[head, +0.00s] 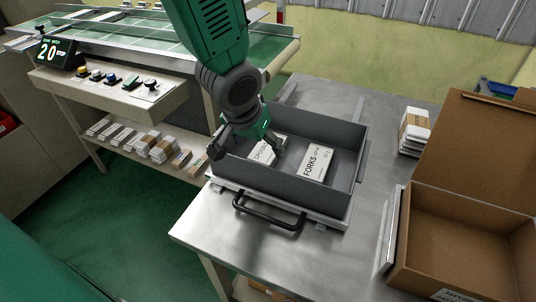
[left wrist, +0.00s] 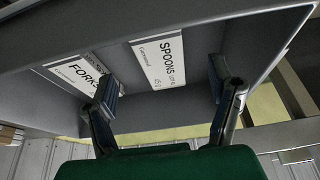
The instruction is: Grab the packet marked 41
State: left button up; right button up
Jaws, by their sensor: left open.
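Two white packets lie in a grey drawer-like tray (head: 268,185). The packet labelled FORKS (head: 316,163) is on the right in the head view; it also shows in the left wrist view (left wrist: 80,73). The packet labelled SPOONS (head: 264,152) is to its left, partly covered by my gripper; its label shows in the left wrist view (left wrist: 160,60). The small lot numbers are too small to read surely. My left gripper (head: 248,148) is open and empty above the SPOONS packet, its fingers (left wrist: 163,82) spread to either side of it. My right gripper is out of view.
The tray has raised walls and a black front handle (head: 268,212) on a metal table (head: 200,232). An open cardboard box (head: 465,235) stands at the right, with a stack of packets (head: 414,130) behind it. A conveyor (head: 150,32) is at the back left.

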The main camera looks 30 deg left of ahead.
aim_at(264, 153)
pick_arm(q)
jog(key=x, duration=0.2)
jog(key=b+x, duration=0.1)
jog(key=x, duration=0.3)
jog(key=shift+w, duration=0.35)
jog(key=shift+r, duration=0.15)
jog(key=shift+c, duration=0.8)
jog(key=c, duration=1.1)
